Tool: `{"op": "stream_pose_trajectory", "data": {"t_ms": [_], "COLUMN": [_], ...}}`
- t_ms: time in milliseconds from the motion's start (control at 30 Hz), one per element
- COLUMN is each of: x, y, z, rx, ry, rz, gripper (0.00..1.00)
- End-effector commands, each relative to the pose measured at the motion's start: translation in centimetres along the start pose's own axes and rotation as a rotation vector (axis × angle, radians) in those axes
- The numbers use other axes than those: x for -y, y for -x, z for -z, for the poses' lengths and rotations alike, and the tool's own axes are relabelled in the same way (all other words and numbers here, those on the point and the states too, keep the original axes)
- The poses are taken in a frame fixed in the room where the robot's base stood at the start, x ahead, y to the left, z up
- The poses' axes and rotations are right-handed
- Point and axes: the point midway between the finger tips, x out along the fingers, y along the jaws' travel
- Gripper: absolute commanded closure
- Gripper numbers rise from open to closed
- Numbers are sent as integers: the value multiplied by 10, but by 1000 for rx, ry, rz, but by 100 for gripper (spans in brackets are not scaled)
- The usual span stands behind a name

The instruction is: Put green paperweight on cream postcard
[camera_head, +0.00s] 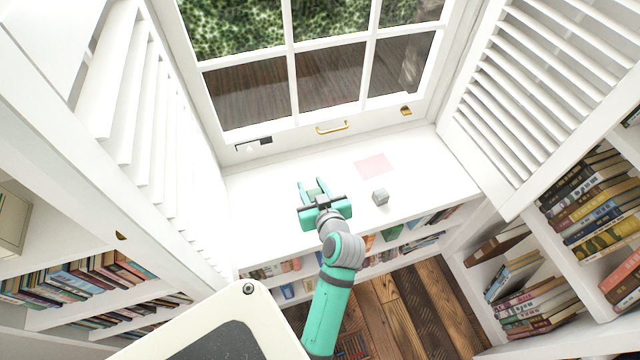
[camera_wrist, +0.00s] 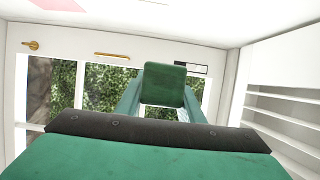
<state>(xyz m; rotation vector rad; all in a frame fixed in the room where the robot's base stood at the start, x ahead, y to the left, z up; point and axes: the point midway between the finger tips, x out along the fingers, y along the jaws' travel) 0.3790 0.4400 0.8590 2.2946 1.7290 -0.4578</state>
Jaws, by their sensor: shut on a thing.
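My gripper (camera_head: 313,188) is over the left part of the white window sill. It is shut on the green paperweight, a dark green block that shows between the fingers in the wrist view (camera_wrist: 164,84). In the head view the paperweight (camera_head: 315,191) is small and partly hidden by the gripper. I cannot make out a cream postcard on the bright sill. A pale pink card (camera_head: 374,166) lies flat on the sill, to the right of my gripper; part of it shows at the top left of the wrist view (camera_wrist: 58,5).
A small grey cube (camera_head: 380,197) stands on the sill (camera_head: 437,180) near its front edge, below the pink card. The window with a brass handle (camera_head: 332,128) is behind. Louvred shutters (camera_head: 540,80) and bookshelves flank both sides. The sill's left part looks clear.

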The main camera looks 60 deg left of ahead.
Motion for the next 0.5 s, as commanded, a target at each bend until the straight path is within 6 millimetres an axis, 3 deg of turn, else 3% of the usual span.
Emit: {"op": "stream_pose_trajectory", "data": {"t_ms": [267,500], "x": [-11,-31], "y": [-34,-83], "z": [10,8], "rx": [1,2], "ry": [3,3], "rz": [-3,-2], "gripper": [94,94]}}
